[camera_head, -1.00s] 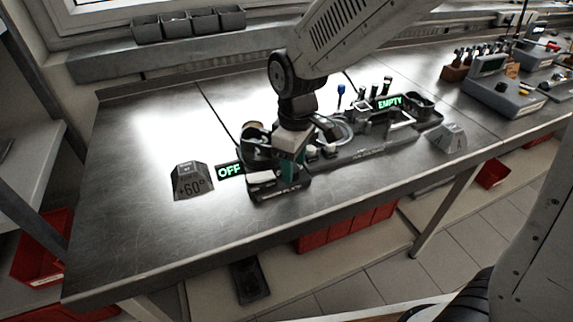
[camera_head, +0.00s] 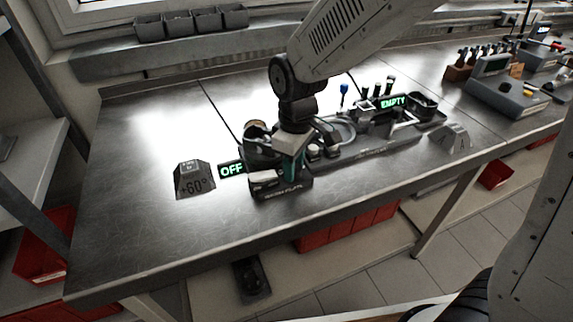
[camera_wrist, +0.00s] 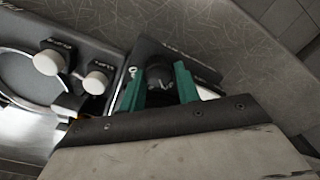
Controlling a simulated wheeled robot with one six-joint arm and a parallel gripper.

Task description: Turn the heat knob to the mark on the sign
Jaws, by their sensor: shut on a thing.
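The sign (camera_head: 194,181), a dark grey block reading "+60°", stands on the bench at the left. Beside it a small display (camera_head: 231,170) glows green with "OFF". The hot plate (camera_head: 285,193) is a dark unit right of the display, largely covered by my gripper (camera_head: 293,172). In the wrist view my gripper (camera_wrist: 160,88) has its green fingers on either side of the dark round heat knob (camera_wrist: 160,76), shut on it. A pale marking shows on the knob's top, but I cannot read its angle clearly.
Two pale round knobs (camera_wrist: 48,62) sit on the adjoining panel, close left of my fingers. A second display (camera_head: 393,102) reads "EMPTY" at the back. A grey block (camera_head: 449,139) stands at the right. The bench's left and front are clear.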

